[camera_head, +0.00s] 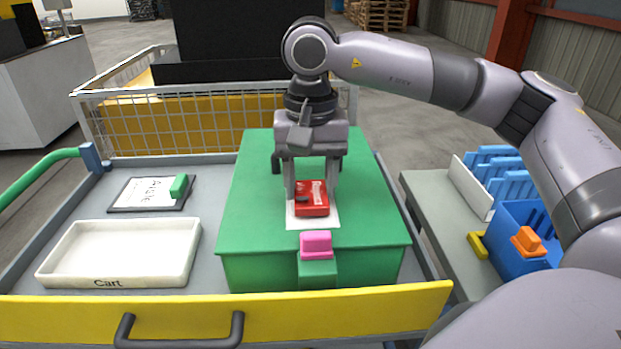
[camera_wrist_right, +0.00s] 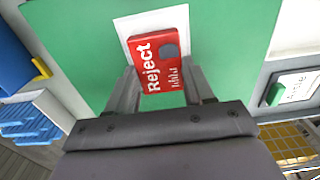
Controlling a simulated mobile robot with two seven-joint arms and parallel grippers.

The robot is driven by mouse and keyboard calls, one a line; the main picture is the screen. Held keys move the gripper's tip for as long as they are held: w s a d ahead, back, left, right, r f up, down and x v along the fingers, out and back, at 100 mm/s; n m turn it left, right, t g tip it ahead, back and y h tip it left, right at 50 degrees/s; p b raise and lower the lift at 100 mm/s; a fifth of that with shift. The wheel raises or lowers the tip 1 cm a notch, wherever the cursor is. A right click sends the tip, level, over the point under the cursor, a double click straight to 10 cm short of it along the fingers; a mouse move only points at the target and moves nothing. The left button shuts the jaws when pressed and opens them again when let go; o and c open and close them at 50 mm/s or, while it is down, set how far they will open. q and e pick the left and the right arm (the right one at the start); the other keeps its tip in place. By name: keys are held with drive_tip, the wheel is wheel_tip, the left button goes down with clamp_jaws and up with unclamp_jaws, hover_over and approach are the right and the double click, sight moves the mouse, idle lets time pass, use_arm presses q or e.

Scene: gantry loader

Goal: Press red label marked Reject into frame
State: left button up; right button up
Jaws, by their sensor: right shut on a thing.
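The red label marked Reject (camera_head: 312,199) is between the fingers of my right gripper (camera_head: 311,190), which is shut on it. It also shows in the right wrist view (camera_wrist_right: 158,62), with its lettering readable. The label is over a white rectangular frame area (camera_head: 325,223) on the top of a green box (camera_head: 255,185). In the right wrist view the white area (camera_wrist_right: 125,28) shows around the label's far edge. I cannot tell whether the label touches the white area. My left gripper is not in view.
A pink block (camera_head: 316,243) sits at the green box's front edge. A white tray marked Cart (camera_head: 70,275) and a clipboard with a green clip (camera_head: 150,194) lie to the left. A blue bin (camera_head: 520,225) stands right. A wire basket (camera_head: 190,115) is behind.

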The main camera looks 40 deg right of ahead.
drive_tip(key=shift+s+a, duration=0.1)
drive_tip(key=shift+s, duration=0.05)
idle(0.5)
idle(0.8)
drive_tip(key=shift+f+b, duration=0.1)
drive_tip(key=shift+b, duration=0.25)
drive_tip(key=shift+f+b, duration=0.3)
idle(0.3)
drive_tip(key=o, duration=1.4)
drive_tip(key=shift+o, duration=0.2)
drive_tip(key=shift+r, duration=0.1)
